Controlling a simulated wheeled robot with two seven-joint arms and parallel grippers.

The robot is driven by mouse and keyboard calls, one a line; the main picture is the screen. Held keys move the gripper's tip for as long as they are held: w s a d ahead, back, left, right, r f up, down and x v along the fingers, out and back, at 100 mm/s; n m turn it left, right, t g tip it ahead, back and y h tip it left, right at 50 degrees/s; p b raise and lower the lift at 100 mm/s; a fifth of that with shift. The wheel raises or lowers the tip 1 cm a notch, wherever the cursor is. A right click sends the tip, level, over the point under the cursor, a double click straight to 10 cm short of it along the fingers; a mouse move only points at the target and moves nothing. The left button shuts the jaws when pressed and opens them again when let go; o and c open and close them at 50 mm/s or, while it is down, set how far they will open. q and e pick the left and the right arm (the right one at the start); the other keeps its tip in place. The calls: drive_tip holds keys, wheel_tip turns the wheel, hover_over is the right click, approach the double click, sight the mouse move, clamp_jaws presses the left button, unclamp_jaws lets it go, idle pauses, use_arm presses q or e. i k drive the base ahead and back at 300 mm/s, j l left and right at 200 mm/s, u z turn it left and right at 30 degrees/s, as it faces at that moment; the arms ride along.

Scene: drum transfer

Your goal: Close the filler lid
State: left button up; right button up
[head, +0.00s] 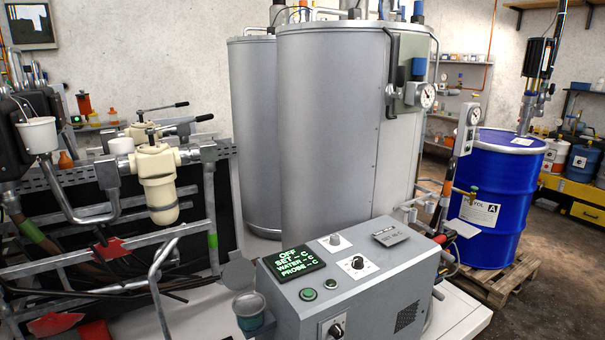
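A small filler cup (250,312) with a teal body and a grey rim is fixed to the left side of a grey control box (345,290). A round grey lid (239,274) stands raised at the back left of the cup, tilted up off its mouth, so the filler is open. The inside of the cup shows only in part. Neither of my grippers is in view.
The control box has a green-lit display (292,262), knobs and buttons. Grey tanks (330,130) stand behind it. Metal pipework with a cream filter housing (156,180) is at the left. A blue drum (497,200) stands on a wooden pallet (512,280) at the right.

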sight(239, 274)
drive_tip(key=i+l+z, duration=0.15)
drive_tip(key=i, duration=0.35)
drive_tip(key=i+l+z, duration=0.15)
drive_tip(key=i, duration=0.35)
